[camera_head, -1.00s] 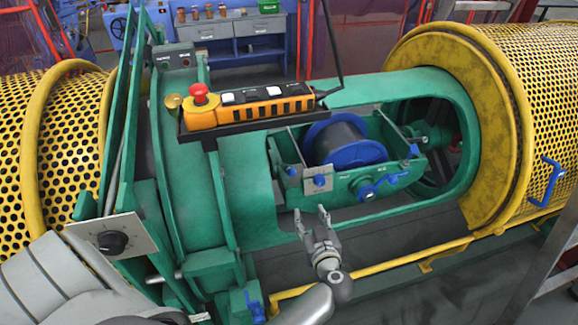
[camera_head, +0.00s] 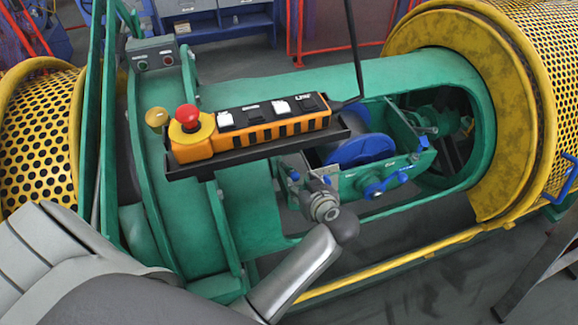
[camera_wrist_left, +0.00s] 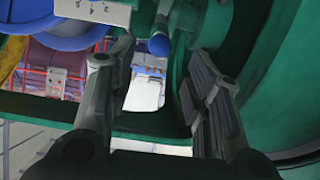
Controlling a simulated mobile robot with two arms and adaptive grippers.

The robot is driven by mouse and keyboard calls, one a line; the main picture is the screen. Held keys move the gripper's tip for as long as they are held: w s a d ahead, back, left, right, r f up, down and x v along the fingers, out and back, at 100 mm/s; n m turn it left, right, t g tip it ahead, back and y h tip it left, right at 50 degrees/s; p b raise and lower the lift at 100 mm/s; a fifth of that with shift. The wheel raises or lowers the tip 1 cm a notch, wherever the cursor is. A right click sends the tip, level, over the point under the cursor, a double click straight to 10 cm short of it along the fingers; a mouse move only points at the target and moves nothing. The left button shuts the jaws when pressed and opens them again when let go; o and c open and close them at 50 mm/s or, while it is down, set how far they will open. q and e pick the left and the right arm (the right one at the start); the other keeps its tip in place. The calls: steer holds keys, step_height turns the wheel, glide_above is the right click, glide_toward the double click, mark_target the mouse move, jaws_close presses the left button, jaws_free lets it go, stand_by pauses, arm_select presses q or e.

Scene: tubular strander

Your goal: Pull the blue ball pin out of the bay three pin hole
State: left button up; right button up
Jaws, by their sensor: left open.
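My left gripper (camera_head: 318,186) is at the near side of the green cradle (camera_head: 405,163) in the open window of the machine. In the left wrist view its two fingers stand apart with nothing between their pads. A blue rounded pin end (camera_wrist_left: 159,43), likely the ball pin, shows there just beyond the fingertips, near the middle of the gap. It sits below a green part, and no contact shows. In the head view the gripper hides this spot. My right gripper is not in view.
A control box (camera_head: 250,125) with a red button (camera_head: 187,115) hangs on a black tray above the gripper. A blue spool (camera_head: 360,149) sits in the cradle. A yellow rail (camera_head: 390,262) runs in front.

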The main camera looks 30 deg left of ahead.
mark_target(296, 178)
arm_select(q)
steer(key=b+x, duration=0.4)
steer(key=b, duration=0.2)
steer(key=shift+w+a+f, duration=0.15)
steer(key=shift+f, duration=0.3)
steer(key=x, duration=0.1)
steer(key=p+x, duration=0.1)
steer(key=shift+w+a+r, duration=0.1)
steer(key=shift+w+a, duration=0.15)
steer(key=shift+a, duration=0.1)
steer(key=shift+w+a+f, duration=0.2)
steer(key=shift+a, duration=0.05)
steer(key=shift+w+f, duration=0.1)
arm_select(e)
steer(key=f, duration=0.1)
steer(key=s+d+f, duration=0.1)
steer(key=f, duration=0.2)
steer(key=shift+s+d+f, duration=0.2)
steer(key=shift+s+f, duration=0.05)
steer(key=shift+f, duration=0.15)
arm_select(q)
steer(key=shift+p, duration=0.3)
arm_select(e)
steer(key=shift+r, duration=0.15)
arm_select(q)
steer(key=shift+p, duration=0.4)
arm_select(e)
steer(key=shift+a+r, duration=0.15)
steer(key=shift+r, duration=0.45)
